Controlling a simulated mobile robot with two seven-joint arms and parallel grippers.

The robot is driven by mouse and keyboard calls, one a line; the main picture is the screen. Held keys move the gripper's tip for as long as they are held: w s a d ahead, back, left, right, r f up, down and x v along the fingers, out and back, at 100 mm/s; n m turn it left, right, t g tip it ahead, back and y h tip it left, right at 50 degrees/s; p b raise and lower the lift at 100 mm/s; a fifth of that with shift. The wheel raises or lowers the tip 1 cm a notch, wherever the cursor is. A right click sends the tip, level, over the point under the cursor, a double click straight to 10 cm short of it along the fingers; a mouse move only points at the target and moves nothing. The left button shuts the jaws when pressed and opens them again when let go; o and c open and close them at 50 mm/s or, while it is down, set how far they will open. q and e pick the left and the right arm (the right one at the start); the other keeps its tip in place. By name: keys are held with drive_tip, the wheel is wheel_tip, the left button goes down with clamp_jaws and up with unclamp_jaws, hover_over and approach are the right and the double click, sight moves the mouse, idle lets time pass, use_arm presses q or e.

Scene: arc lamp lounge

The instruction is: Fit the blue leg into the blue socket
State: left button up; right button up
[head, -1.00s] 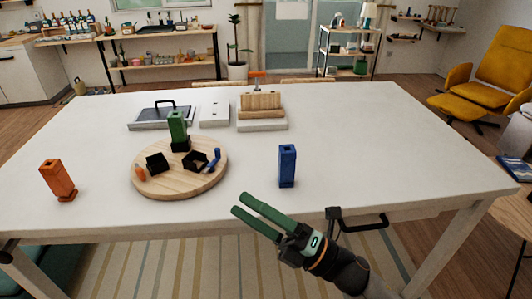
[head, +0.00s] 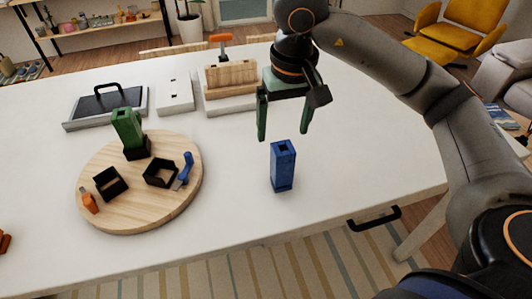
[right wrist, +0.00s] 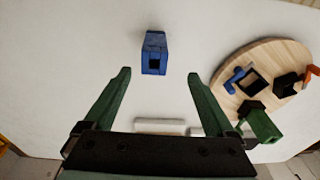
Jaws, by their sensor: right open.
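The blue leg (head: 283,167) stands upright on the white table, right of the round wooden board (head: 140,215). It also shows in the right wrist view (right wrist: 154,54), ahead of the fingertips and between their lines. The board carries black sockets; the one with a blue marker (head: 186,168) beside it is an empty square frame (head: 160,173). My right gripper (head: 283,136) is open and empty, just above and behind the leg in the head view. In the right wrist view its green fingers (right wrist: 159,73) are spread, not touching the leg. My left gripper is not in view.
A green leg (head: 127,125) stands in another socket on the board. An empty socket (head: 110,183) has an orange marker (head: 90,203) beside it. A tray (head: 105,107), a white plate (head: 175,93) and a wooden block holder (head: 230,86) stand behind. The table right of the leg is clear.

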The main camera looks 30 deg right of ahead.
sight(284, 146)
drive_tip(key=shift+w+d+f, duration=0.15)
drive_tip(key=shift+d, duration=0.2)
drive_tip(key=f, duration=0.6)
drive_tip(key=shift+w+f+p, duration=0.1)
drive_tip(key=shift+w+p, duration=0.1)
drive_tip(key=shift+p, duration=0.1)
drive_tip(key=f, duration=0.3)
drive_tip(key=f+p, duration=0.1)
drive_tip(key=f, duration=0.1)
drive_tip(key=shift+w+d+f, duration=0.2)
drive_tip(key=shift+w+f, duration=0.1)
drive_tip(key=shift+w, duration=0.1)
drive_tip(key=shift+c, duration=0.2)
clamp_jaws()
drive_tip(key=shift+r, duration=0.1)
